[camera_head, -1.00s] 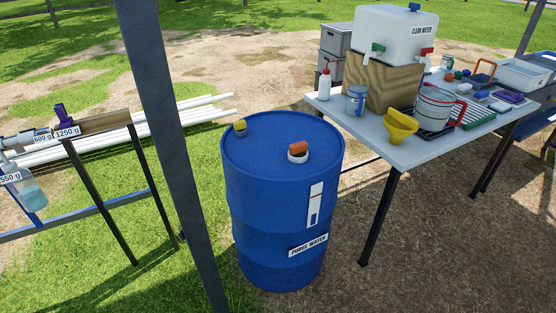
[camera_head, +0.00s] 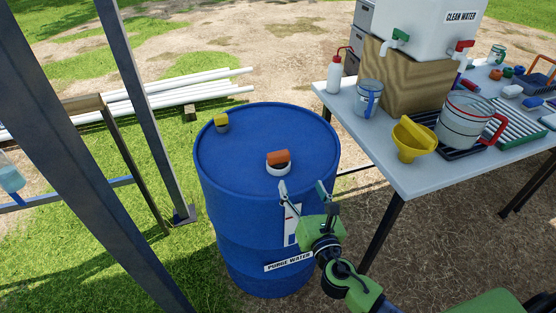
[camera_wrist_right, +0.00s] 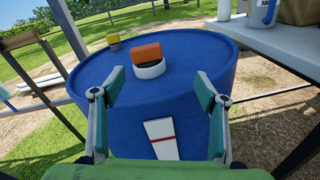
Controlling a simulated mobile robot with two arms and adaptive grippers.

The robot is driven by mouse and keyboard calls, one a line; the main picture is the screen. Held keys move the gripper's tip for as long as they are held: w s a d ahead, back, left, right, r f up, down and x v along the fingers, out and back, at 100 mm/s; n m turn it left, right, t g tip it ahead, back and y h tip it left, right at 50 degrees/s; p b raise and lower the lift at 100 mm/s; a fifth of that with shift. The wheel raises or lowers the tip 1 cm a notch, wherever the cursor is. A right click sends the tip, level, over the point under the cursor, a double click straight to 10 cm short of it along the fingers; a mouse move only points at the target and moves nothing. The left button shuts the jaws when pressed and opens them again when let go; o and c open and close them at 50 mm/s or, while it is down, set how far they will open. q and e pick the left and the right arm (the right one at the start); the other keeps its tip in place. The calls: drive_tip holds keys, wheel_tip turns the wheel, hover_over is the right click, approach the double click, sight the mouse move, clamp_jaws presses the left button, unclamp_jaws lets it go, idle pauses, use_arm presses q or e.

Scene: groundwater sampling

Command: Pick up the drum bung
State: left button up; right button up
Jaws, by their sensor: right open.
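The drum bung looks to be the orange piece (camera_head: 279,157) seated in a white ring (camera_head: 279,169) on the top of the blue drum (camera_head: 240,150). A smaller yellow piece (camera_head: 221,119) stands near the drum's far left rim. My right gripper (camera_head: 304,188) is open and empty at the drum's near edge, short of the orange bung. In the right wrist view the orange bung (camera_wrist_right: 147,53) shows ahead, between and beyond the two open fingers (camera_wrist_right: 157,100). My left gripper is not in view.
A white table (camera_head: 420,175) stands right of the drum, holding a yellow funnel (camera_head: 414,140), a clear jug (camera_head: 465,122) and a clean water tank (camera_head: 440,30). A grey post (camera_head: 150,110) and white pipes (camera_head: 180,90) are on the left. Above the drum is clear.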

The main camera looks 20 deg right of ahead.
sight(280, 157)
drive_tip(key=w+n, duration=0.1)
drive_tip(key=w, duration=0.2)
drive_tip(key=w+a+n+y, duration=0.1)
drive_tip(key=w, duration=0.3)
drive_tip(key=w+a+n, duration=0.1)
drive_tip(key=w+n, duration=0.1)
drive_tip(key=w, duration=0.1)
drive_tip(key=shift+w+r+t+y+p, duration=0.3)
drive_tip(key=shift+r+p, duration=0.05)
drive_tip(key=w, duration=0.4)
drive_tip(key=shift+w+a+f, duration=0.1)
drive_tip(key=shift+f, duration=0.05)
drive_tip(key=c, duration=1.1)
